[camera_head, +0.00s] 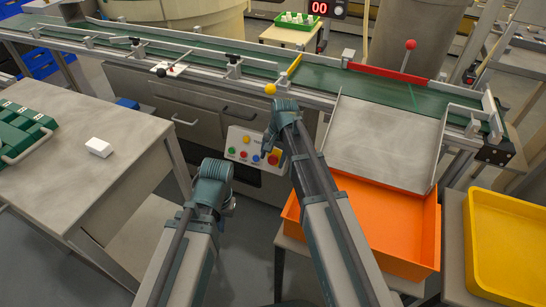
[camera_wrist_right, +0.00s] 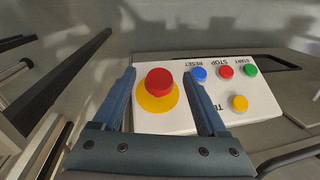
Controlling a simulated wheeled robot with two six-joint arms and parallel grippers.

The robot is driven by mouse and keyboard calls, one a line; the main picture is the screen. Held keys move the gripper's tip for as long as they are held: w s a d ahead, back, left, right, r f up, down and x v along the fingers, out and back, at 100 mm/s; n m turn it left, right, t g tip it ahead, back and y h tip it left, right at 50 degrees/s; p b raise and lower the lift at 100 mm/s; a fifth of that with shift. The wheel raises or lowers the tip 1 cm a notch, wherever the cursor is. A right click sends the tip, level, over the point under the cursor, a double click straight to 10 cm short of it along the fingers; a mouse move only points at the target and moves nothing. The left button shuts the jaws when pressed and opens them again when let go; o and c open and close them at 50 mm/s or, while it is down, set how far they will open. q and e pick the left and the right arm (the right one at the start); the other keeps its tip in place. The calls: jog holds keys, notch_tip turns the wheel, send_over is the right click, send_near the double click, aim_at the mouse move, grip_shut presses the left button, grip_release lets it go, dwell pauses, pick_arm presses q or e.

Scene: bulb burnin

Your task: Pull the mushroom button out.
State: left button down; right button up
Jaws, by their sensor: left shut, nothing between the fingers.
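The red mushroom button (camera_wrist_right: 159,82) on its yellow disc sits at one end of the white control panel (camera_wrist_right: 178,122) in the right wrist view. In the head view the button (camera_head: 274,158) shows beside my right gripper (camera_head: 267,153). My right gripper (camera_wrist_right: 162,80) is open, with one finger on each side of the button in the picture. A gap shows on both sides, and I cannot tell how far the fingertips are from the panel. My left gripper (camera_head: 226,203) is shut and empty, low and left of the panel.
The panel's blue (camera_wrist_right: 199,74), red (camera_wrist_right: 226,72), green (camera_wrist_right: 251,70) and yellow (camera_wrist_right: 239,102) buttons lie beside the right finger. The conveyor (camera_head: 330,78) runs above the panel. An orange bin (camera_head: 400,262) stands to the right, a table (camera_head: 120,185) to the left.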

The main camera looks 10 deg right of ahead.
jog(key=shift+r, duration=0.15)
notch_tip(320, 180, up, 13)
jog(key=s+d+p, duration=0.1)
jog(key=d+p, duration=0.1)
jog(key=p, duration=1.1)
jog(key=shift+s+r+p, duration=0.2)
jog(key=shift+p, duration=0.15)
jog(key=shift+a, duration=0.1)
jog(key=s+a+r+n+h+p, duration=0.1)
jog(key=s+a+r+n+p, duration=0.2)
jog(key=s+r+p, duration=0.3)
jog(key=s+a+r+n+g+h+p, duration=0.1)
jog(key=s+a+r+n+p, duration=0.2)
jog(key=s+r+n+p, duration=0.2)
jog(key=s+a+r+n+p, duration=0.3)
jog(key=s+r+p, duration=0.6)
jog(key=s, duration=0.1)
jog(key=shift+s+r+n+h, duration=0.15)
jog(key=shift+n+h, duration=0.25)
jog(key=shift+g, duration=0.3)
